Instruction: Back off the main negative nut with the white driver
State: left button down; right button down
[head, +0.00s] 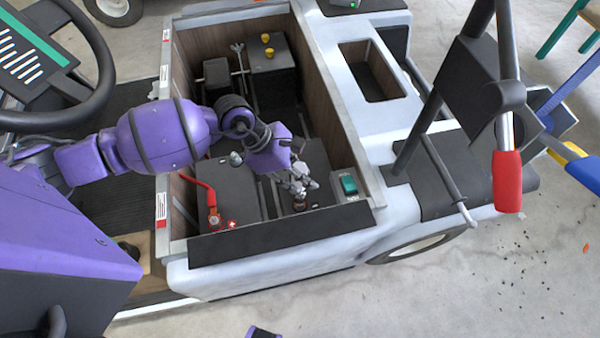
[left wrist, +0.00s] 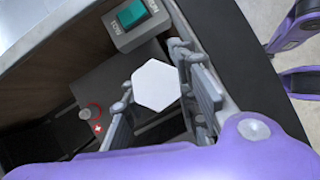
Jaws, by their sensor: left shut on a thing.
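My left gripper (head: 297,182) reaches down into the open bay of the cart, over the right-hand dark battery. It is shut on the white driver, whose white hexagonal end (left wrist: 156,86) shows between the fingers in the left wrist view. In the head view the fingers hide most of the driver. A small brownish piece (head: 299,205) shows just below the fingertips at the battery top; whether it is the negative nut or the driver's tip I cannot tell. Contact between driver and nut is hidden. My right gripper is not clearly seen.
A red cable (head: 198,184) runs to a red terminal (head: 213,216) beside a plus label (head: 231,224). A box with a green switch (head: 348,185) sits right of the gripper. The bay walls are close around. A red-gripped lever (head: 507,180) hangs at the right.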

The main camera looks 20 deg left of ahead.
pick_arm(q)
jog(key=shift+f, duration=0.4)
jog(key=shift+f+b, duration=0.5)
jog(key=shift+b, duration=0.1)
jog(key=shift+d+n+t, duration=0.1)
jog(key=shift+n+t, duration=0.6)
jog(key=shift+n, duration=0.4)
jog(key=n+t+y, duration=0.1)
jog(key=n, duration=0.1)
jog(key=n+t+y, duration=0.1)
jog(key=n, duration=0.2)
jog(key=n+t+y, duration=0.1)
jog(key=n, duration=0.1)
jog(key=shift+n, duration=0.3)
jog(key=shift+w+r, duration=0.1)
pick_arm(e)
jog(key=shift+w+a+f, duration=0.15)
jog(key=shift+a+f, duration=0.05)
jog(key=shift+f, duration=0.25)
pick_arm(q)
jog(key=shift+r, duration=0.1)
pick_arm(e)
jog(key=shift+r, duration=0.15)
